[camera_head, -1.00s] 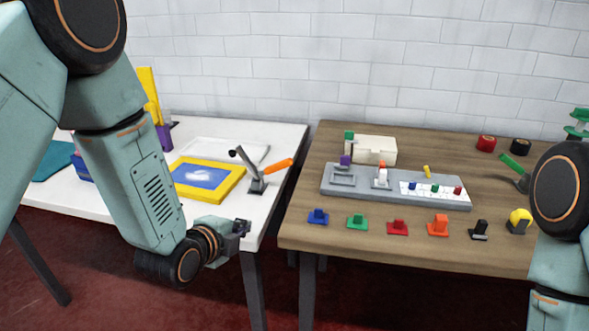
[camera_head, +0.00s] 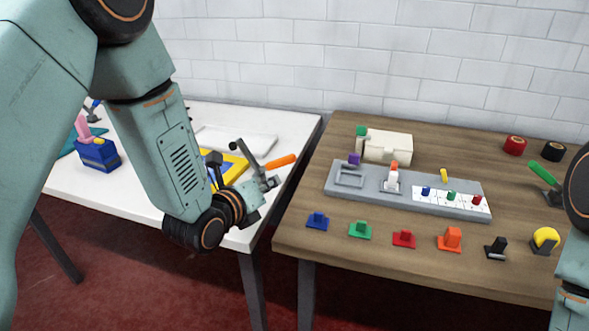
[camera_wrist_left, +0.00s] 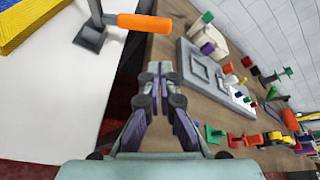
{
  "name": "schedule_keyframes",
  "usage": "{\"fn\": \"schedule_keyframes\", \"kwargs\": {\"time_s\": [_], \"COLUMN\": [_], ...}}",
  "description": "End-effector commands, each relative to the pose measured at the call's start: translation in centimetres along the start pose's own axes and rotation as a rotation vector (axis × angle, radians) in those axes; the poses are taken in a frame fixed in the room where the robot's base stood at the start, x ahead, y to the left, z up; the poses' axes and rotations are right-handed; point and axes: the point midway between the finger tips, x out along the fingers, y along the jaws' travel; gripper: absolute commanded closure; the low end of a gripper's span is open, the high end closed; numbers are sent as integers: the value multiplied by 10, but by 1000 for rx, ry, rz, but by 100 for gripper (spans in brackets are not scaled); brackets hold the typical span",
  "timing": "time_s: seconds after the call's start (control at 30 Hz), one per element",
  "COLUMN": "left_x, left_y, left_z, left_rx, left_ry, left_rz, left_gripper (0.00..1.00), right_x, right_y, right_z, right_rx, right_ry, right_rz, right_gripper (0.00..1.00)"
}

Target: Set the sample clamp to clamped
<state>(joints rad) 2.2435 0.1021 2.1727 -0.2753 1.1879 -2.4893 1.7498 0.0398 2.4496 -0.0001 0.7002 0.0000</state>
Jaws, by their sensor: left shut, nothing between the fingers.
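The sample clamp (camera_head: 258,168) appears to be the grey toggle clamp on the white table's right side. Its orange handle (camera_head: 280,161) points right and slightly up, and its dark bar tilts up to the left. In the left wrist view the orange handle (camera_wrist_left: 143,22) lies ahead and slightly left of the fingertips, with the grey base (camera_wrist_left: 91,38) beside it. My left gripper (camera_head: 268,184) is shut and empty, close in front of the clamp in the head view; the wrist view shows a gap to the handle. My right gripper is out of view.
A yellow frame (camera_head: 236,166) lies left of the clamp, partly hidden by my left arm. A wooden table (camera_head: 330,262) stands to the right across a narrow gap, with a grey fixture board (camera_head: 412,197) and several coloured blocks. A blue box (camera_head: 98,157) stands at left.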

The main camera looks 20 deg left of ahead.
Motion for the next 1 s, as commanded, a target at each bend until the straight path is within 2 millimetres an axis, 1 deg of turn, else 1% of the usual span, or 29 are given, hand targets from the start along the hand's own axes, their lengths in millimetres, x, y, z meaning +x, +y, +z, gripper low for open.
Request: {"fn": "schedule_keyframes", "kwargs": {"time_s": [0.1,0.23,0.57,0.67,0.77,1.0], "left_x": [-2,-3,-1,2,12,52], "left_y": [0,-1,-2,-2,-2,-2], "left_z": [1,2,1,1,1,0], "left_rx": [80,136,149,149,151,150], "left_ry": [-6,-9,-8,-8,-9,-8], "left_rz": [-5,-6,-5,-5,-6,-7], "left_gripper": [100,100,100,100,100,100], "right_x": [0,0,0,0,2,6], "right_y": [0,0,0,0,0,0], "right_z": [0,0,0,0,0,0], "right_rx": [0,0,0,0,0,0], "right_ry": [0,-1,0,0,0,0], "right_rz": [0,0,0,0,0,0], "right_gripper": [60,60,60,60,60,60]}}
